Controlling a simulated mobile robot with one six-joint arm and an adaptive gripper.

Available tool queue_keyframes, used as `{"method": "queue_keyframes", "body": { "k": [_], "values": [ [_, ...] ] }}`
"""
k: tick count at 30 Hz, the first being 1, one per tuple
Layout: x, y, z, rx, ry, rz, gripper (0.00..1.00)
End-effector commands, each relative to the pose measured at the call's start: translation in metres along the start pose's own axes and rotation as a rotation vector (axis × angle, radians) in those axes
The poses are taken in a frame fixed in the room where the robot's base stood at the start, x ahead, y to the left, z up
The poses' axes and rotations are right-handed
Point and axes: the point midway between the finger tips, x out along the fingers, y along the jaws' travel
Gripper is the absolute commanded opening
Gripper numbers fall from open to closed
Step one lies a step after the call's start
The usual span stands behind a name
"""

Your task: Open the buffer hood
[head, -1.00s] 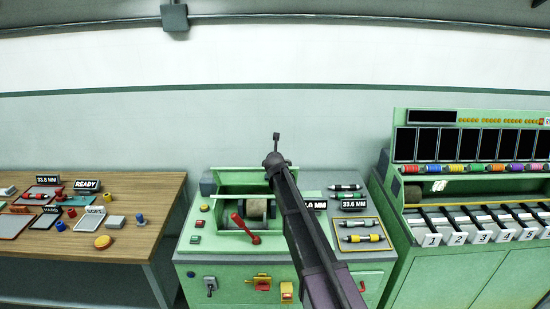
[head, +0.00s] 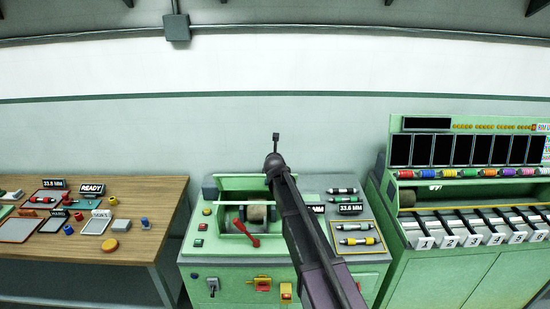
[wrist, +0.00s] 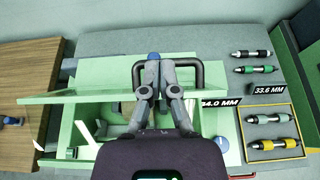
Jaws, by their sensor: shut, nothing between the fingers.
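The buffer machine (head: 205,262) is a green cabinet with a grey top, in the middle of the head view. Its green hood (head: 237,184) is at the back of the opening, and a buffing wheel (head: 257,213) shows below a pale green edge. In the wrist view a long pale green panel (wrist: 70,97) crosses the opening nearly edge-on. A black loop handle (wrist: 201,78) is at the fingers. My gripper (wrist: 161,62) is shut and empty, its tips inside the handle's outline; contact cannot be told. In the head view my arm hides the gripper.
A red lever (head: 246,233) stands at the front of the opening. Rollers lie in a yellow-edged tray (head: 373,252) on the right. A wooden table (head: 150,240) stands left, with a gap before the machine. A green sorting cabinet (head: 440,270) stands close on the right.

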Motion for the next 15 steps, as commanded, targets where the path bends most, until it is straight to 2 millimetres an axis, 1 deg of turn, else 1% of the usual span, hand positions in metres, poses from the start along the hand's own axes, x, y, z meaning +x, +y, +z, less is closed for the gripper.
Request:
{"method": "queue_keyframes", "body": {
  "k": [11, 15],
  "values": [
    [-0.0005, -0.0002, 0.0002, 0.001, 0.0, 0.0, 0.0],
    [-0.0018, -0.003, -0.0033, 0.022, 0.007, -0.005, 0.0]
  ]
}}
